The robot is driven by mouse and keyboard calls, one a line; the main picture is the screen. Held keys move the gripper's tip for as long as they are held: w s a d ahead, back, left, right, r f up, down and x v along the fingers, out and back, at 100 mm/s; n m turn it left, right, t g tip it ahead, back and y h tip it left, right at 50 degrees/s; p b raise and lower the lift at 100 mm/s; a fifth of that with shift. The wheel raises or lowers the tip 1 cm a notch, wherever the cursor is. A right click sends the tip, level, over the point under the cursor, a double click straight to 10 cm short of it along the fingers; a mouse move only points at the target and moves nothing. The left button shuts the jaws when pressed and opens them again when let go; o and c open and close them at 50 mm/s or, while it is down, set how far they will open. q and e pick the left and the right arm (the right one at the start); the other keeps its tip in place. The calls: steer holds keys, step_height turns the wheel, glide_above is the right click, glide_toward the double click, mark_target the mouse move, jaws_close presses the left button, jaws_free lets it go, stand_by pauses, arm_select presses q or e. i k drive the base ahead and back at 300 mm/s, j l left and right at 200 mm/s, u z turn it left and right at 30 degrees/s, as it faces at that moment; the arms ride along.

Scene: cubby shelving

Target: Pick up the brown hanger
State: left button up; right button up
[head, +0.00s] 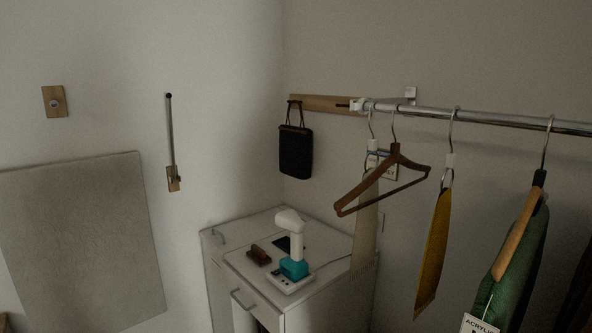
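The brown hanger (389,163) hangs empty by its metal hook from the rail (480,114) on the right side of the head view. It is tilted, with its left end lower and nearer the picture's middle. A cream hanging cloth (365,235) is partly behind it. Neither of my grippers shows in the head view.
To its right hang a yellow item (433,255) and a green garment (523,260) on another hanger. A black bag (295,152) hangs from a wooden wall strip (325,104). Below stands a white cabinet (335,282) with a white and teal device (294,268) on top.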

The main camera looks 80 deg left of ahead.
mark_target(395, 157)
steer(key=u, duration=2)
steer(key=j, duration=0.5)
